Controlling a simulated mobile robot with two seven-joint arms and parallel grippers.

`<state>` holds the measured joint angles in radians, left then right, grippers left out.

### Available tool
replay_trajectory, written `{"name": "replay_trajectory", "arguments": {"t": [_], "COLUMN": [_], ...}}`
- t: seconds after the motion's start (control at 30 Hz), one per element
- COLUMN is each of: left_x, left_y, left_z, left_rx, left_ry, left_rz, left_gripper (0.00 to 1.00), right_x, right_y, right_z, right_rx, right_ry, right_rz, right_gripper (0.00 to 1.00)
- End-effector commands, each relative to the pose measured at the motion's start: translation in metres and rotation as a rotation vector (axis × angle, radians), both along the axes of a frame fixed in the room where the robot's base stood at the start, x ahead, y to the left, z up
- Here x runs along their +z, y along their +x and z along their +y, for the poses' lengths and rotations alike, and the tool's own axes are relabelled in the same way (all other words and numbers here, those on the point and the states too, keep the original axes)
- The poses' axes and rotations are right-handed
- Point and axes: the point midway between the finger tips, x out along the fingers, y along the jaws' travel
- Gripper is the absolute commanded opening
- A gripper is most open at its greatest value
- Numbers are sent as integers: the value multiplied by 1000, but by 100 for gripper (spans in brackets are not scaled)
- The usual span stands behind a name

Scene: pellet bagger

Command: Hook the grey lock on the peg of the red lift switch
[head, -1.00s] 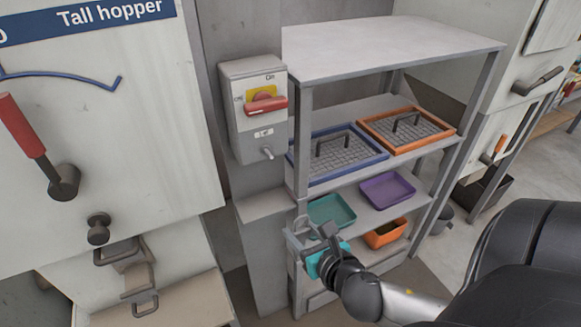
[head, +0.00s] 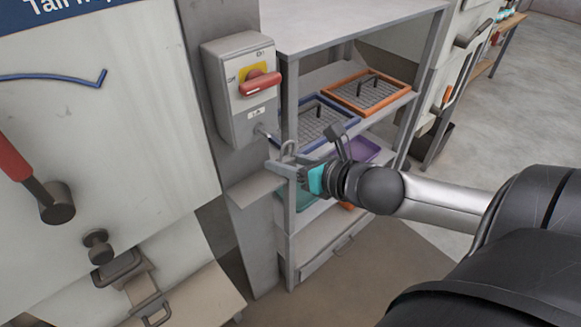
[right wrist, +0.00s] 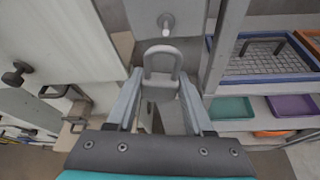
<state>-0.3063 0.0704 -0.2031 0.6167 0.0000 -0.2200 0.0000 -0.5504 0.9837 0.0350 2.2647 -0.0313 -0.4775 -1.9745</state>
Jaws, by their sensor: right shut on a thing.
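The lift switch is a grey box (head: 228,112) with a red handle (head: 260,85) on a yellow plate, fixed to a grey post in the head view. Its short peg (head: 263,133) sticks out at the bottom; the peg also shows at the top of the right wrist view (right wrist: 166,24). My right gripper (head: 284,170) is shut on the grey lock, whose shackle (head: 288,148) points up. In the right wrist view the shackle (right wrist: 162,60) stands between the fingers, just below the peg in the picture and apart from it. The left gripper is out of view.
A grey shelf rack (head: 350,25) stands right of the switch, with a blue-rimmed tray (head: 352,124), an orange-rimmed tray (head: 408,92) and a purple bin (head: 362,149). A hopper panel (head: 110,130) with knobs stands left. A ledge (head: 255,190) juts below the switch.

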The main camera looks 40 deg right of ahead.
Motion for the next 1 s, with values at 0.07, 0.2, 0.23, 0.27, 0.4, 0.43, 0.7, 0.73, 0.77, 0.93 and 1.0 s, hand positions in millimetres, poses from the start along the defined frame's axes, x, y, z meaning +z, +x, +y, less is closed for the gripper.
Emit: {"name": "replay_trajectory", "arguments": {"t": [0.07, 0.2, 0.23, 0.27, 0.4, 0.43, 0.7, 0.73, 0.77, 0.93, 1.0], "left_x": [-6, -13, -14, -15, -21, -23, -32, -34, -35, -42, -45], "left_y": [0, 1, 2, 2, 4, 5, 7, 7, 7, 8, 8], "left_z": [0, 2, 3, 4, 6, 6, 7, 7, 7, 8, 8], "left_rx": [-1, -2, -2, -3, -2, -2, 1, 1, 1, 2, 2], "left_ry": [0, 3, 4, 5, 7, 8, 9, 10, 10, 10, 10], "left_rz": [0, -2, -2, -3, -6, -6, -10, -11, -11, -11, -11], "left_gripper": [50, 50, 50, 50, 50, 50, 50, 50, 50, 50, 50], "right_x": [-1, -2, -2, -2, -3, -3, -5, -5, -5, -6, -6], "right_y": [6, 14, 16, 18, 26, 28, 44, 46, 47, 57, 62], "right_z": [0, 1, 1, 1, 2, 2, 3, 3, 3, 4, 5], "right_rx": [1, 0, 0, 0, 0, -1, -1, -1, -1, -2, -2], "right_ry": [-1, -2, -2, -2, -2, -2, -1, -1, -2, -1, 0], "right_rz": [-3, -2, -4, -4, -3, -3, -3, -3, -3, -3, -3], "right_gripper": [0, 0, 0, 0, 0, 0, 0, 0, 0, 0, 0]}}
